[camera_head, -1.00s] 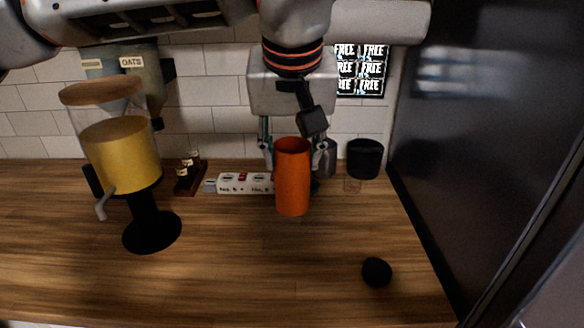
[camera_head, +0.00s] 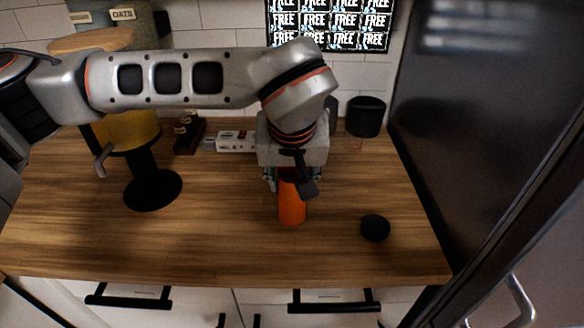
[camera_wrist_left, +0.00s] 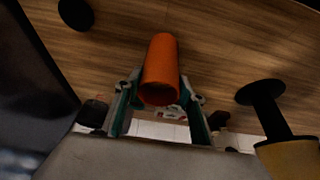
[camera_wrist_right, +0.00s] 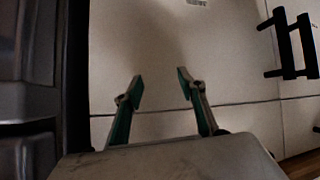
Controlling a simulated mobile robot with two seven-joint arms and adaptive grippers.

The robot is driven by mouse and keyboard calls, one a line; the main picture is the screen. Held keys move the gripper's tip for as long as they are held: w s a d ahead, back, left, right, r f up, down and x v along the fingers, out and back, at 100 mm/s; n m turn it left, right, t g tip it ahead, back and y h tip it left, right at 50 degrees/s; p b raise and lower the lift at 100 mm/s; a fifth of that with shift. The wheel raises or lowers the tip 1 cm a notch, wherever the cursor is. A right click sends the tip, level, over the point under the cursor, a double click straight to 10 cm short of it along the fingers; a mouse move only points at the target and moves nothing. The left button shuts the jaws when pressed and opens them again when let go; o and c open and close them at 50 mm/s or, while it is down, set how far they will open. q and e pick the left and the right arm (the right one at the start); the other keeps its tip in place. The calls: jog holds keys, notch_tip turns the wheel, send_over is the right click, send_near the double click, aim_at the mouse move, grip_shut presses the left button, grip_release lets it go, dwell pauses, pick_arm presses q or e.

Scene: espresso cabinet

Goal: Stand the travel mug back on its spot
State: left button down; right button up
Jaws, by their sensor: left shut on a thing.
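My right gripper (camera_wrist_right: 158,88) is open and empty, facing pale cabinet fronts in the right wrist view.
A black round object (camera_head: 375,228) lies right of the mug. A black canister (camera_head: 365,116) stands at the back right, with a small marked square (camera_head: 352,145) before it. A dispenser on a black stand (camera_head: 153,190) is at left. A power strip (camera_head: 235,141) lies behind.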

pick_arm(q)
jog(key=shift+f, duration=1.5)
jog(key=shift+f, duration=0.15)
jog(key=c, duration=1.3)
grip_release()
jog(key=shift+o, duration=0.2)
jog(key=shift+r, duration=0.35)
jog(key=v, duration=1.1)
jog(key=shift+s+r, duration=0.15)
jog(key=shift+r, duration=0.15)
